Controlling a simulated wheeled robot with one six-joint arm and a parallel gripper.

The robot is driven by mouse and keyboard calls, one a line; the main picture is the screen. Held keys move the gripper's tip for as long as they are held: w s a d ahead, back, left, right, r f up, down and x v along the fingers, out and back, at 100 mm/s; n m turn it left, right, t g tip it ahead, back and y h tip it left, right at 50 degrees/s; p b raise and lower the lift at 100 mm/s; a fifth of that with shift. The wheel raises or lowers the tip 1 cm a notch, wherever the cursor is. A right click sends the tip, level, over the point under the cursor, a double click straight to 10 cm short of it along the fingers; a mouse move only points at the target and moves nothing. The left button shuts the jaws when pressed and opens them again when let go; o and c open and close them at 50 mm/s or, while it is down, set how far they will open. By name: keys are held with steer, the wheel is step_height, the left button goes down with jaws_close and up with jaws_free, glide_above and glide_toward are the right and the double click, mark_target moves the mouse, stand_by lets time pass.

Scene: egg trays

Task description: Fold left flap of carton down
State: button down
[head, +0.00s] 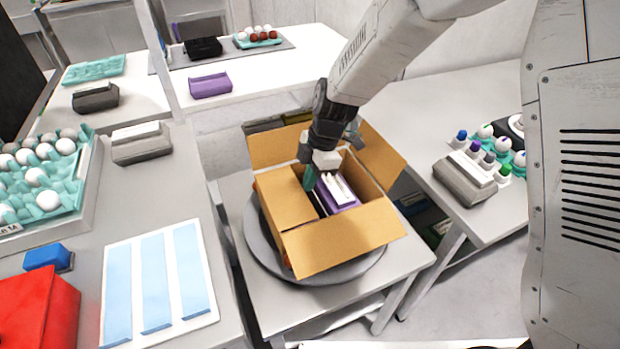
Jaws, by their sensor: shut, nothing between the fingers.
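The open cardboard carton (370,182) stands on a round grey turntable (262,243). Its left flap (285,200) appears to lie inward over the left part of the opening. The back flap (272,147), right flap (384,158) and front flap (342,248) stand outward. A purple box with white strips (343,193) is inside the carton. My gripper (310,180) is shut and empty, pointing down at the inner edge of the left flap. I cannot tell whether it touches the flap. My arm and gripper hide part of the carton's back.
The left table holds a tray of white eggs (44,202), a grey egg box (142,143), a blue-striped sheet (157,285) and a red box (38,312). The right table holds another grey box (464,180) and small coloured-topped items. A purple box (210,85) sits at the back.

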steer(key=shift+a+r, duration=0.1)
steer(key=shift+s+a+r, duration=0.3)
steer(key=shift+a, duration=0.25)
steer(key=shift+r, duration=0.15)
steer(key=w+d+r, duration=0.3)
steer(key=d+r, duration=0.3)
steer(key=r, duration=0.4)
steer(key=shift+d+r, duration=0.3)
steer(key=shift+r, duration=0.05)
